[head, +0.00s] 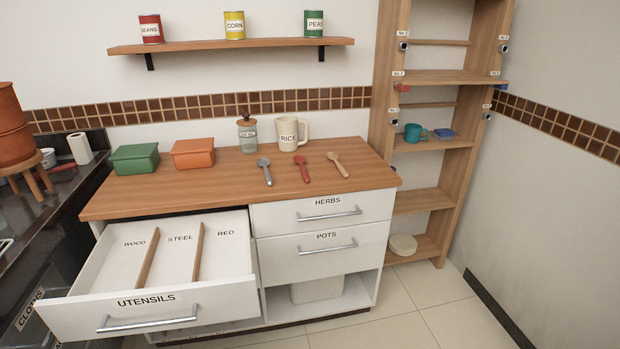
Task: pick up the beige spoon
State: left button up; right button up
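The beige spoon (338,164) lies on the wooden counter, at the right end of a row of utensils. Its round end points to the back left and its handle toward the front right. A red spoon (302,168) lies to its left, and a grey spoon (265,171) lies further left. The three are apart from one another. Neither of my grippers shows in the head view.
The utensils drawer (150,311) is pulled out, its sections labelled wood, steel and red. Behind the spoons stand a rice pitcher (289,134) and a lidded jar (247,134). Orange (193,153) and green (135,158) boxes are left. A shelf unit (453,165) stands right.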

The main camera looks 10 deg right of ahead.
aim_at(333, 156)
jog(key=i+l, duration=0.15)
jog(key=l, duration=0.25)
jog(key=i+l, duration=0.2)
jog(key=l, duration=0.15)
jog(key=i+l, duration=0.15)
jog(key=l, duration=0.25)
jog(key=i+l, duration=0.2)
jog(key=l, duration=0.15)
jog(key=z, duration=0.05)
